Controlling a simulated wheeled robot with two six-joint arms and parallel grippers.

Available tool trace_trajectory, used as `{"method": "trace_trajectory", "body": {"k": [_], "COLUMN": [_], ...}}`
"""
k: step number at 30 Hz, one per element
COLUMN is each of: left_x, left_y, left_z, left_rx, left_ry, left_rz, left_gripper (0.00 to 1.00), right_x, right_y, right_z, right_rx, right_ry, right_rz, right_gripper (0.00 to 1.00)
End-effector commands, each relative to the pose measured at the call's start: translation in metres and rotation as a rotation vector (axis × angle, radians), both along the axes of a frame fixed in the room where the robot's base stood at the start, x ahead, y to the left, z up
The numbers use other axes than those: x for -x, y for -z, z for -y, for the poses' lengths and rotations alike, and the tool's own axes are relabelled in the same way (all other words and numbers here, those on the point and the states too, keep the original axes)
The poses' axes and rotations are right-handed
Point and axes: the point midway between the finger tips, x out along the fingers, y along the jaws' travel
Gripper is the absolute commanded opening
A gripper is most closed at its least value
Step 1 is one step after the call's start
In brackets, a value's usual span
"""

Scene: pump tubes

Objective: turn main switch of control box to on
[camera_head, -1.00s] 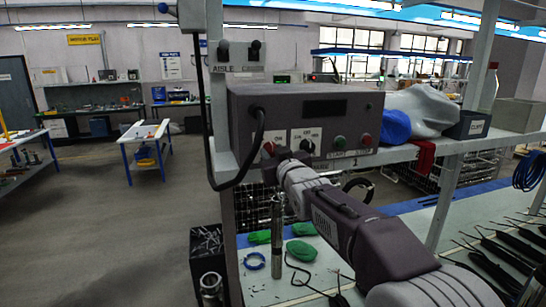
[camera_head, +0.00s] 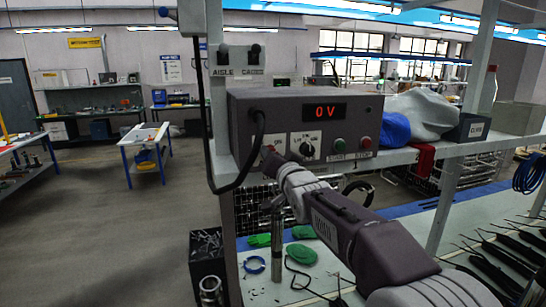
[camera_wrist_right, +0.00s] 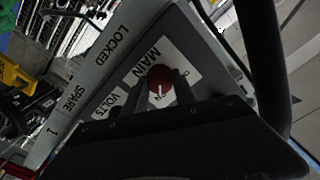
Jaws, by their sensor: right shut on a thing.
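The control box (camera_head: 300,122) is a dark grey box on the shelf, and its display (camera_head: 324,110) is lit with a red "0 V". The main switch is a red round knob (camera_wrist_right: 160,79) with a white mark on a white plate labelled MAIN in the right wrist view. My right gripper (camera_head: 272,157) is at the lower left of the box front and covers much of the knob in the head view. Its fingers stand on either side of the red knob and are shut on it. The ON/OFF lettering is partly hidden. My left gripper is not in view.
Right of the main switch are a black volts knob (camera_head: 307,148), a green start button (camera_head: 339,144) and a red stop button (camera_head: 366,143). A thick black cable (camera_head: 246,160) loops beside the box at left. Blue and grey cloths (camera_head: 395,129) lie right of the box.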

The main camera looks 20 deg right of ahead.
Motion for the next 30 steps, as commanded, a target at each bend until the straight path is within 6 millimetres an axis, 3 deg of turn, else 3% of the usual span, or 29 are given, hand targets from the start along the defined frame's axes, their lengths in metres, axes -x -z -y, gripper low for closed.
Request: {"method": "trace_trajectory", "body": {"k": [1, 19, 20, 21, 30], "left_x": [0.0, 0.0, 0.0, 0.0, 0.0], "left_y": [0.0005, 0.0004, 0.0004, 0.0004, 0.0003], "left_z": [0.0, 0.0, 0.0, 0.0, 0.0], "left_rx": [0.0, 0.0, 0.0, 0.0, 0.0], "left_ry": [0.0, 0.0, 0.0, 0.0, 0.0], "left_rz": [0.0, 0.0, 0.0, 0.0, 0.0], "left_gripper": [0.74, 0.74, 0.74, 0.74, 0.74], "right_x": [-0.0008, -0.0008, -0.0008, -0.0008, 0.0], "right_y": [0.008, 0.0083, 0.0081, 0.0076, 0.0035], "right_z": [-0.0005, -0.0006, -0.0005, -0.0005, -0.0002], "right_rx": [-0.009, -0.04, -0.04, -0.04, -0.04], "right_ry": [0.0, 0.0, 0.0, -0.001, 0.0], "right_rz": [-0.019, -0.02, -0.02, -0.019, -0.009], "right_gripper": [0.0, 0.0, 0.4, 0.52, 0.54]}}
